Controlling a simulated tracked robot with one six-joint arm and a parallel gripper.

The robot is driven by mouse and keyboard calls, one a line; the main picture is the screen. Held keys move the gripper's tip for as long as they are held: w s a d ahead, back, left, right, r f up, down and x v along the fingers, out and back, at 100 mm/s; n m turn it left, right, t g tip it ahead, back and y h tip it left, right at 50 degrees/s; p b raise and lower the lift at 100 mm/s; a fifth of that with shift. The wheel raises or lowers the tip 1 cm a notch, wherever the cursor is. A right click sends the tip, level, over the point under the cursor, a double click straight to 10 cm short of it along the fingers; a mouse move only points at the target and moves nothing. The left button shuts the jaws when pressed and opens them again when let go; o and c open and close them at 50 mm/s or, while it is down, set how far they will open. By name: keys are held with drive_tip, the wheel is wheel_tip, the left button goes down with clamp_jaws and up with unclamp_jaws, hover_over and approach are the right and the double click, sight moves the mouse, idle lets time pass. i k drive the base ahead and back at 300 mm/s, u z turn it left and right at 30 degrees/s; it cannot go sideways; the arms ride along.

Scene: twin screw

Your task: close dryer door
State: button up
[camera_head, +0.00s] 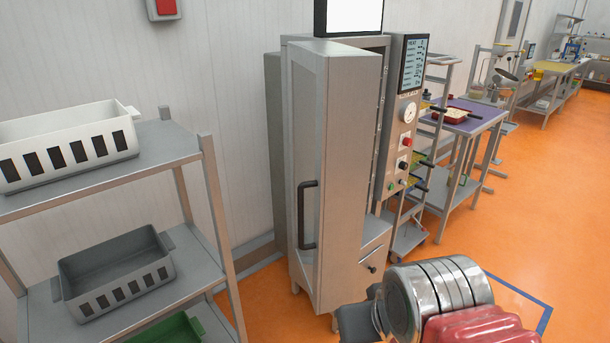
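The dryer is a tall steel cabinet (275,150) against the wall in the middle of the view. Its door (345,150) stands open, swung out from the cabinet front towards me. A black vertical bar handle (308,215) is on the door's left face. My arm shows at the bottom, right of the door's lower part, with silver and red parts. A dark grey part at its left end may belong to my gripper (358,322); no fingertips can be made out, so its opening is hidden. I see no contact between my arm and the handle.
A steel shelf rack (215,215) with a white crate (68,145) and a grey crate (115,272) stands at the left. A control panel (405,120) with gauge and buttons is right of the door. A trolley and a purple-topped table (470,118) stand farther right. Orange floor (545,215) is open at right.

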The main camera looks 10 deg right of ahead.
sight(334, 90)
drive_tip(key=i, duration=0.8)
drive_tip(key=u, duration=1.75)
drive_tip(key=i, duration=0.35)
drive_tip(key=u, duration=0.2)
